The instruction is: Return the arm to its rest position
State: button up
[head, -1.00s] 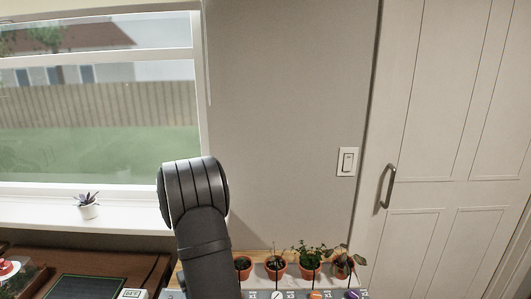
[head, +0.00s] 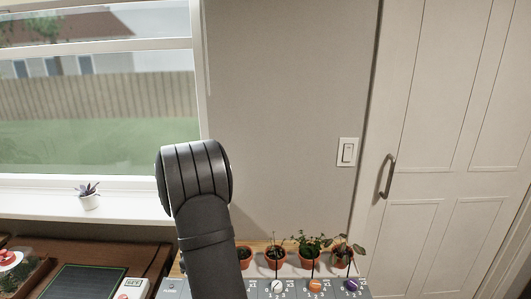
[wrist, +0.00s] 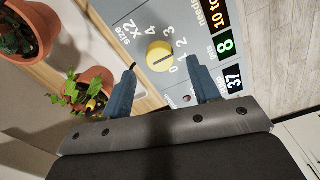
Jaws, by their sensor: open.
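My gripper (wrist: 163,66) shows in the wrist view with its two blue fingers apart and nothing between them. A yellow knob (wrist: 159,55) on a grey control panel (wrist: 125,12) lies just beyond the fingertips; I cannot tell whether they touch it. In the head view my dark arm (head: 205,225) rises from the bottom edge in front of the window and wall, bent over at its rounded top. The gripper itself does not show there.
Small plants in terracotta pots (head: 307,263) stand in a row behind the panel. Its white (head: 277,287), orange (head: 315,286) and purple (head: 352,285) knobs show. In the wrist view two pots (wrist: 92,83) are close on the left. A succulent (head: 88,200) sits on the windowsill.

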notch_tip(320, 180, up, 6)
dwell(0.4)
jog(key=shift+r, duration=0.1)
dwell(1.1)
